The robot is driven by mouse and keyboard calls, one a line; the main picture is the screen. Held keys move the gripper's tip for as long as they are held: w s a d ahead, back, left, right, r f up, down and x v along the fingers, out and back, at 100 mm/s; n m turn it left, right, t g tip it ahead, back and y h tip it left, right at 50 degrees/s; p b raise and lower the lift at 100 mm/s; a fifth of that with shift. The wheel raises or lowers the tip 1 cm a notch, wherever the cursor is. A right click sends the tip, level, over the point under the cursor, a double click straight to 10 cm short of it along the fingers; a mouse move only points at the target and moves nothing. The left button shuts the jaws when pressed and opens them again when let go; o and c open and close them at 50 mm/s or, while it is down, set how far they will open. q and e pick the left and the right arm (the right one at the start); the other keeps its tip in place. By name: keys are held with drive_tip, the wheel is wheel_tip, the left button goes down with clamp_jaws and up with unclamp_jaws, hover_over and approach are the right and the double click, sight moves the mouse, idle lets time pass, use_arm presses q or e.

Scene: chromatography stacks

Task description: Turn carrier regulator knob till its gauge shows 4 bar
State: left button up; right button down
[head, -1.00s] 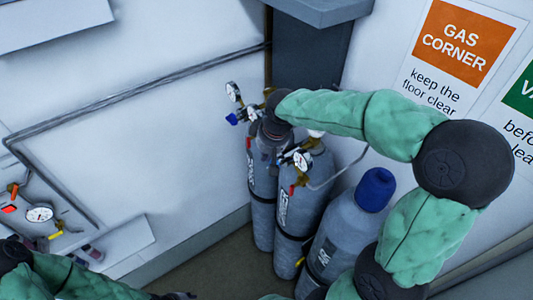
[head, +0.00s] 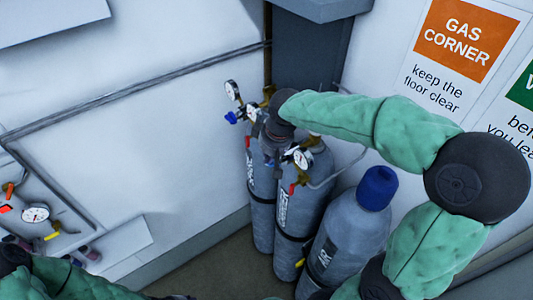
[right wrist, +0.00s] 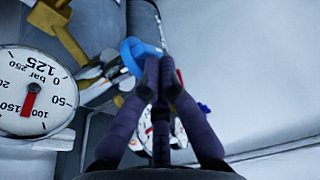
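Two grey gas cylinders carry regulators with white gauges in the head view. The left regulator has a gauge (head: 232,90) and a dark blue knob (head: 231,117); the other gauge (head: 302,157) sits lower right. Which is the carrier regulator I cannot tell. My right gripper (right wrist: 160,72) has its fingertips drawn almost together; a light blue knob (right wrist: 138,55) shows just beside and behind the left fingertip, with nothing clearly between the tips. A large gauge (right wrist: 32,92), upside down with a red needle, stands left of it. My left gripper (head: 175,296) barely shows at the bottom edge.
A third cylinder (head: 345,235) with a blue cap (head: 377,187) stands to the right. A grey pipe (head: 140,92) runs along the wall. Another gauge (head: 36,213) is at the far left. A dark cabinet (head: 305,55) stands behind the regulators.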

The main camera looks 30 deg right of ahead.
drive_tip(key=shift+w, duration=0.25)
